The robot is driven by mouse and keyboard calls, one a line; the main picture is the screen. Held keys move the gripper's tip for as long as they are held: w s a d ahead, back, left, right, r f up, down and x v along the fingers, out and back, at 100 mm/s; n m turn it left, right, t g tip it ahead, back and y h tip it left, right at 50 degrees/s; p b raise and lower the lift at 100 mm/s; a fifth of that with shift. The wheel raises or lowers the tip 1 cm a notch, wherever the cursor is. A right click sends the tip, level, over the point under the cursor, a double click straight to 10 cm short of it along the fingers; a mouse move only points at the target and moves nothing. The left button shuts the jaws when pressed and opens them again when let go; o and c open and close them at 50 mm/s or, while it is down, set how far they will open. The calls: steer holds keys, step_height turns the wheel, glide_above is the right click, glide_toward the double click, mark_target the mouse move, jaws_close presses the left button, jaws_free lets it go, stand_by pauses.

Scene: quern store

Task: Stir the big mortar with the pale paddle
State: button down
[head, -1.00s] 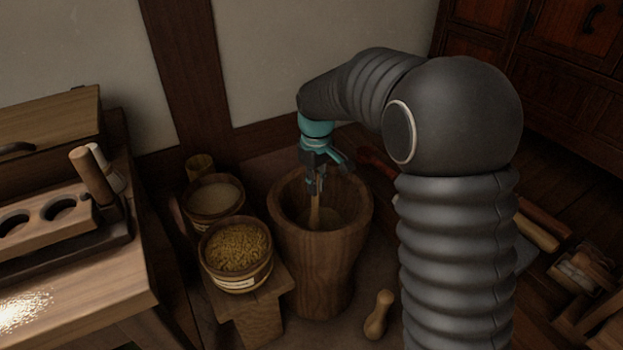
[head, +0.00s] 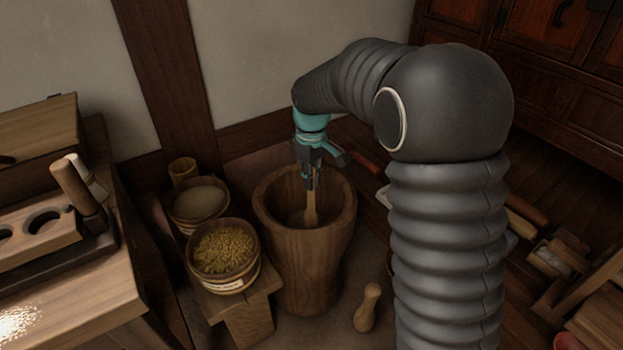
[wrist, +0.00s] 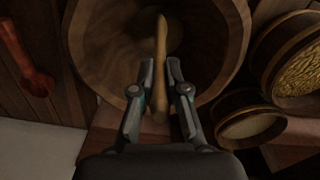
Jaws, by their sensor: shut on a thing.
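The big wooden mortar (head: 306,250) stands upright on the floor in the head view. My gripper (head: 309,184) is over its mouth, shut on the upper part of the pale paddle (head: 311,208). The paddle reaches down inside the mortar, and its lower end lies near the bottom. In the wrist view the paddle (wrist: 160,60) runs between the fingers of my gripper (wrist: 160,85) into the mortar bowl (wrist: 95,50). What the mortar holds is too dark to make out clearly.
A tub of yellow grain (head: 226,250) and a tub of pale meal (head: 200,200) stand close left of the mortar. A workbench (head: 75,290) fills the left side.

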mark_target(312, 166)
step_height(312, 166, up, 7)
steer(key=p, duration=0.4)
steer(key=shift+r+p, duration=0.15)
steer(key=shift+p, duration=0.25)
step_height(312, 166, up, 10)
steer(key=shift+s+f, duration=0.1)
steer(key=shift+f, duration=0.1)
